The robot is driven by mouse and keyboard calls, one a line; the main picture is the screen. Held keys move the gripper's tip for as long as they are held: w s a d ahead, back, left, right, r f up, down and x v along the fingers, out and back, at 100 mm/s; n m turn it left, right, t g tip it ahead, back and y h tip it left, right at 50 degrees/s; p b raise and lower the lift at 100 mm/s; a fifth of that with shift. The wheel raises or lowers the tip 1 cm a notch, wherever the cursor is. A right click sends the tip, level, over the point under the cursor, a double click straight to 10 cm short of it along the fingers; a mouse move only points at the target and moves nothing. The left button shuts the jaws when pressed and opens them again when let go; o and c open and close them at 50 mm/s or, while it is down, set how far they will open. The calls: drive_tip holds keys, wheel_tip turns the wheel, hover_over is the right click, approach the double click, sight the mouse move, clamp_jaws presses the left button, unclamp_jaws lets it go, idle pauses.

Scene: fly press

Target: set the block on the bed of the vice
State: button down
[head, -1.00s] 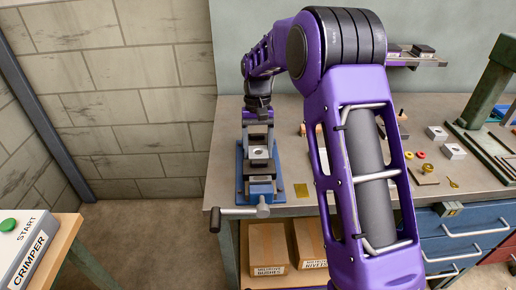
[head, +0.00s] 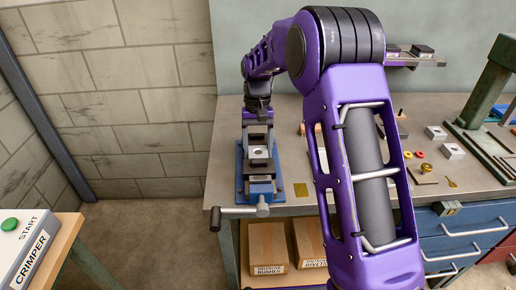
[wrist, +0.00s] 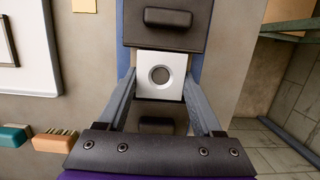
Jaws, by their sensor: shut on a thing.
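The block (wrist: 160,75) is pale, with a round dark hole in its top face. In the wrist view it sits between the two grey fingers of my gripper (wrist: 161,88), which is shut on it. The block also shows in the head view (head: 258,153), below my gripper (head: 258,138). The blue vice (head: 260,187) stands at the bench's left front, and the block is between its dark jaws as seen from above. One jaw (wrist: 165,24) shows beyond the block. The block's underside is hidden, so I cannot tell whether it touches the bed.
The vice handle (head: 238,211) sticks out past the bench's front edge. A brass plate (head: 301,190) lies right of the vice. Small parts and a green press (head: 482,105) are farther right. My arm covers the middle of the bench.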

drive_tip(key=shift+s+f, duration=0.2)
drive_tip(key=shift+f, duration=0.35)
unclamp_jaws()
drive_tip(key=shift+d, duration=0.25)
drive_tip(key=w+r+p, duration=0.1)
drive_tip(key=w+r, duration=0.1)
drive_tip(key=r, duration=0.7)
drive_tip(key=w+r+p, duration=0.1)
drive_tip(key=r, duration=0.8)
drive_tip(key=shift+w+a, duration=0.4)
drive_tip(key=shift+r, duration=0.1)
